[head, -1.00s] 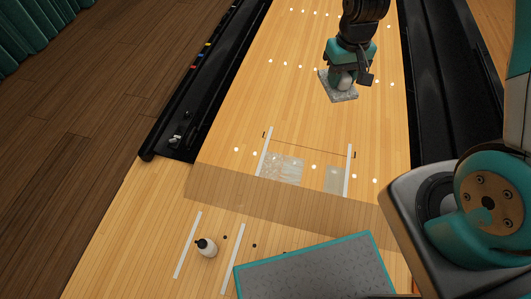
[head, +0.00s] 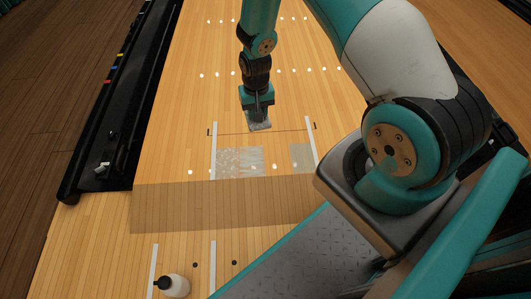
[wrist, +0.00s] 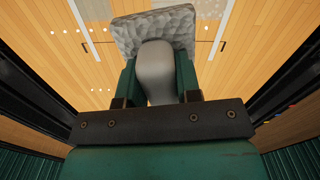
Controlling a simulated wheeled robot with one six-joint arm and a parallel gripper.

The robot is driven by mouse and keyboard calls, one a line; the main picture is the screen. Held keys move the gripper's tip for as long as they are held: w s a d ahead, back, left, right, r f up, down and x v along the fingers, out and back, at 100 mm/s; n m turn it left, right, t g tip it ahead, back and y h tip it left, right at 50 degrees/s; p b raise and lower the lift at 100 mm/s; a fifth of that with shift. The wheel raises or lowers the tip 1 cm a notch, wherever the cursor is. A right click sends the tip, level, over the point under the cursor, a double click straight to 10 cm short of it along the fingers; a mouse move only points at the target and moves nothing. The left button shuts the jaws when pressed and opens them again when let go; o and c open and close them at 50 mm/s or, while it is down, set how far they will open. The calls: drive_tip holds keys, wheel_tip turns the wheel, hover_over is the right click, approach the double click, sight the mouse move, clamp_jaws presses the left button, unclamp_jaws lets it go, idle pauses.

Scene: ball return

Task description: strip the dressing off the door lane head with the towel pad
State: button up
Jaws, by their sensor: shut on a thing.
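My gripper (head: 258,104) is shut on the towel pad (head: 260,125), a grey textured pad with a pale rounded grip. In the wrist view the pad (wrist: 155,28) sits beyond the jaws, with its grip (wrist: 156,72) between the green fingers. In the head view the pad is just above the far thin dark line of the marked area; whether it touches the lane is unclear. A smaller, duller patch (head: 302,157) lies at the right.
White strips (head: 214,150) edge the marked area. A white bottle with a black cap (head: 174,286) stands at the near left. A black gutter (head: 118,110) runs along the left of the lane. A translucent brownish band (head: 225,205) crosses the lane in front.

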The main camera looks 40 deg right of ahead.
drive_tip(key=f+b, duration=0.5)
drive_tip(key=f, duration=0.3)
drive_tip(key=d+f+m+b, duration=0.1)
drive_tip(key=f+b, duration=0.4)
drive_tip(key=f, duration=0.3)
drive_tip(key=s+d+f+m+b, duration=0.1)
drive_tip(key=f+b, duration=0.4)
drive_tip(key=f, duration=0.3)
drive_tip(key=shift+d+f, duration=0.1)
drive_tip(key=shift+f, duration=0.25)
drive_tip(key=w+a, duration=0.2)
drive_tip(key=a, duration=0.3)
drive_tip(key=w+a, duration=0.3)
drive_tip(key=a, duration=0.3)
drive_tip(key=w+a+b, duration=0.1)
drive_tip(key=w+a, duration=0.1)
drive_tip(key=a, duration=0.3)
drive_tip(key=shift+w+a, duration=0.4)
drive_tip(key=shift+f+b, duration=0.45)
drive_tip(key=shift+f, duration=0.1)
drive_tip(key=shift+d, duration=0.1)
